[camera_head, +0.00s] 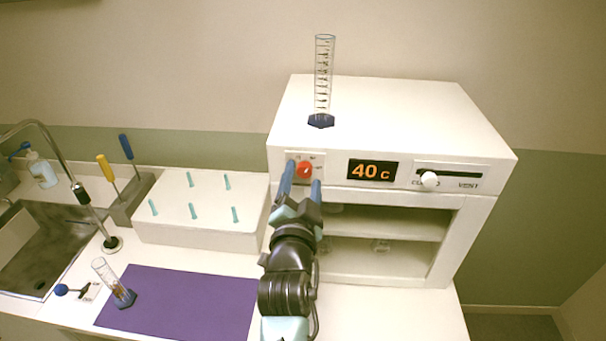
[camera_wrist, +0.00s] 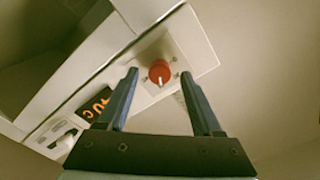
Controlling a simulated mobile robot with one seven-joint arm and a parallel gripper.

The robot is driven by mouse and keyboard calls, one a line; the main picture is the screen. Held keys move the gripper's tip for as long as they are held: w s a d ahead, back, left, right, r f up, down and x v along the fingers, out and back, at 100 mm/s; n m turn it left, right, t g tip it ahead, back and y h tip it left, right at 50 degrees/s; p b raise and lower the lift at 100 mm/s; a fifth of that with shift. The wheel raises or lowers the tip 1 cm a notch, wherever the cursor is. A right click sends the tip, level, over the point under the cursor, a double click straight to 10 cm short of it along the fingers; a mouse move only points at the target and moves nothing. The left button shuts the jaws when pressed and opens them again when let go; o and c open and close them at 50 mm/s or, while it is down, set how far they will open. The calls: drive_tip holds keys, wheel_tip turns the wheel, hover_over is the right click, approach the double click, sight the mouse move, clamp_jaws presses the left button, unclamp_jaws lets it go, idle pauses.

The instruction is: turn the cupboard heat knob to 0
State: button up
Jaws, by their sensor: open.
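The cupboard (camera_head: 395,100) is a white box with an open front and a control strip along its top edge. Its red heat knob (camera_head: 304,170) sits at the left of that strip, and the display (camera_head: 372,170) reads 40 C. My gripper (camera_head: 303,176) is open in front of the knob, one blue finger on each side of it. In the wrist view the knob (camera_wrist: 159,72) shows between and beyond the open fingertips (camera_wrist: 163,72), with a pale pointer mark on its lower edge. I cannot tell whether the fingers touch it.
A white slider (camera_head: 429,179) for the vent is at the strip's right. A measuring cylinder (camera_head: 322,85) stands on the cupboard top. A white box with teal pegs (camera_head: 200,235), a purple mat (camera_head: 180,303), a tilted cylinder (camera_head: 114,283) and a sink (camera_head: 45,245) are to the left.

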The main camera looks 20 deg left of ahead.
drive_tip(key=shift+w, duration=0.25)
clamp_jaws()
